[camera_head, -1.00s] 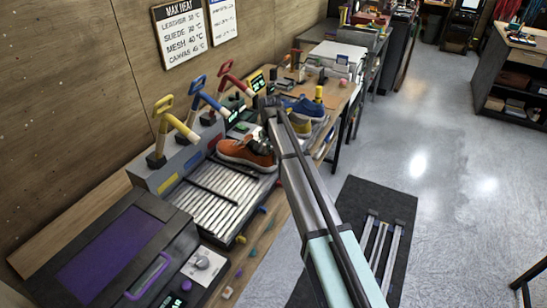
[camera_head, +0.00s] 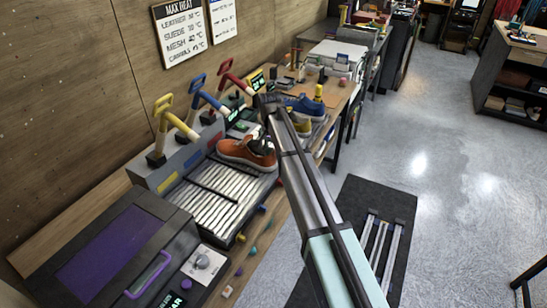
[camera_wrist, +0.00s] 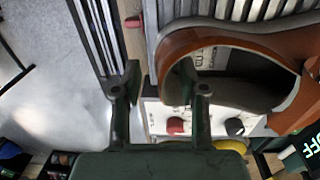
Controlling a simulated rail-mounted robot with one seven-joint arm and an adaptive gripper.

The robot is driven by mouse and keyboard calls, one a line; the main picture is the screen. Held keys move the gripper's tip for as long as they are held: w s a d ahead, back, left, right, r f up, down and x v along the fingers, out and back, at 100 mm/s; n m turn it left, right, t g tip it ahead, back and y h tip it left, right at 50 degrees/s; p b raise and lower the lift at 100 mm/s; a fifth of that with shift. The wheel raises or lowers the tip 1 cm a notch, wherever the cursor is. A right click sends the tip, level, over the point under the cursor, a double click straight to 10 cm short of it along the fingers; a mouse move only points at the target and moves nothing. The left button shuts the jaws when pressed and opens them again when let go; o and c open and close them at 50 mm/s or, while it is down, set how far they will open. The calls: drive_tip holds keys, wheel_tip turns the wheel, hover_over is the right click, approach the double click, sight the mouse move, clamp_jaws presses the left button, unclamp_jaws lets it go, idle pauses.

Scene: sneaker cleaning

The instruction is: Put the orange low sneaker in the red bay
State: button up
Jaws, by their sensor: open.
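The orange low sneaker (camera_head: 240,153) rests at the far end of the ribbed rack (camera_head: 205,205), by the red label (camera_head: 214,139) on the back panel. My gripper (camera_head: 262,143) is low at the sneaker's opening, partly hidden by my arm. In the wrist view my gripper (camera_wrist: 158,78) is open, its fingers apart. The sneaker's orange rim (camera_wrist: 172,48) passes between them, one finger outside and the other over the opening. I cannot tell whether either finger touches the shoe.
Yellow, blue and red levers (camera_head: 232,82) rise behind the rack. A blue sneaker (camera_head: 303,106) and a yellowish shoe (camera_head: 301,127) stand beyond my arm. A box with a purple lid (camera_head: 115,245) is at the near end. The rack's nearer part is bare.

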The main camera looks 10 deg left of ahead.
drive_tip(key=r, duration=1)
drive_tip(key=shift+w+a+r, duration=0.15)
drive_tip(key=shift+a+r, duration=0.05)
drive_tip(key=shift+a, duration=0.1)
wheel_tip(320, 180, up, 5)
drive_tip(key=s+d+p, duration=0.1)
drive_tip(key=d+p, duration=0.1)
drive_tip(key=p, duration=0.1)
drive_tip(key=shift+d, duration=0.4)
drive_tip(key=shift+r, duration=0.1)
